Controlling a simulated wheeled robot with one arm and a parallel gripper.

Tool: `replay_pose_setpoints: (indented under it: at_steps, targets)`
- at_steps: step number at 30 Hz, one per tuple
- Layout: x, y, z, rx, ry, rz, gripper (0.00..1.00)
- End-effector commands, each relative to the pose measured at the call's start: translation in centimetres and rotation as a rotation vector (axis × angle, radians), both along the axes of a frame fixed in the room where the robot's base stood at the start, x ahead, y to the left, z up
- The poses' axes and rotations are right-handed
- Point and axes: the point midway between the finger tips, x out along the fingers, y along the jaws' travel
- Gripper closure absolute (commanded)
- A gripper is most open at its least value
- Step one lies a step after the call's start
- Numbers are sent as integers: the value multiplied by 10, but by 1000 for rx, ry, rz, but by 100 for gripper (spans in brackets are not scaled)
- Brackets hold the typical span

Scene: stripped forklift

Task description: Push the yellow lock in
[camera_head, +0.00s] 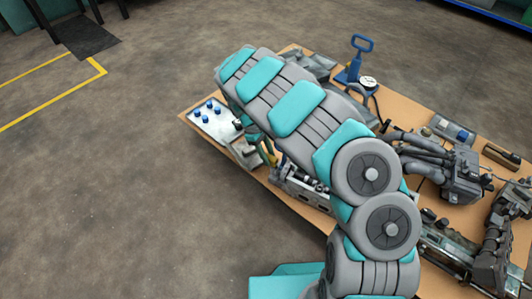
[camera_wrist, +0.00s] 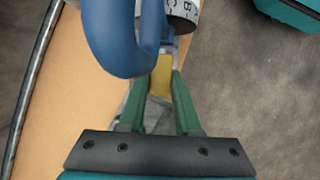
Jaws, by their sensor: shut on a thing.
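The yellow lock (camera_wrist: 161,74) is a small yellow block in the middle of the wrist view, just below a blue metal part. My gripper (camera_wrist: 164,82) has its two green fingers on either side of the lock, shut on it. A thick curved blue handle (camera_wrist: 116,40) hides part of the view just left of the fingertips. A light cylinder with black letters (camera_wrist: 182,14) stands above the lock at the top edge. In the head view my own arm covers the place, and I cannot make out the lock there.
The brown tabletop (camera_wrist: 62,85) lies to the left in the wrist view, with bare floor (camera_wrist: 265,95) to the right. In the head view, a white plate with blue knobs (camera_head: 212,120) sits at the left corner. A blue hand pump (camera_head: 355,62) and grey machine parts (camera_head: 455,170) stand farther right.

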Motion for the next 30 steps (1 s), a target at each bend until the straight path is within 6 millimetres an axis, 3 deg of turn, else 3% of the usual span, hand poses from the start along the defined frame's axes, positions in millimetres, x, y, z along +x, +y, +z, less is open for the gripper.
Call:
replay_pose_setpoints:
  at_steps: [12,13,18,21,30]
  targets:
    - [-7,-10,0,-4,4,0,100]
    - [-7,-10,0,-4,5,-1,66]
    - [-6,-9,0,-2,2,0,47]
    - [-6,-9,0,-1,2,0,38]
    - [-5,-8,2,-1,1,0,38]
